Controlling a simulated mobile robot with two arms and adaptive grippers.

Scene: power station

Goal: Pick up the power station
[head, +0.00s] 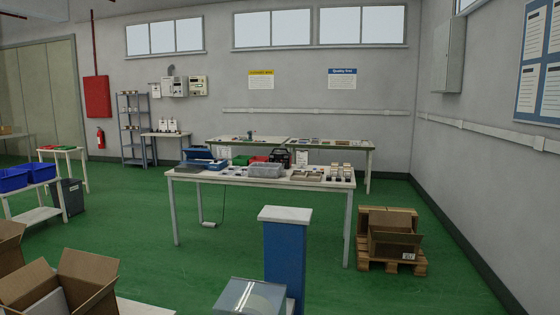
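The likely power station is a small dark boxy unit with a handle (281,157). It stands upright at the back of the middle work table (345,183), behind a grey bin, which hides its lower part. It is small and far away in the head view, so its details cannot be made out. Neither of my grippers is in view, and nothing is seen touching the unit.
A grey bin (265,170), blue equipment (197,160) and small parts share the table. A blue post with a white top (285,255) stands in front. Boxes (392,234) on a pallet are at right; cardboard boxes (85,280) are at lower left. Green floor lies between.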

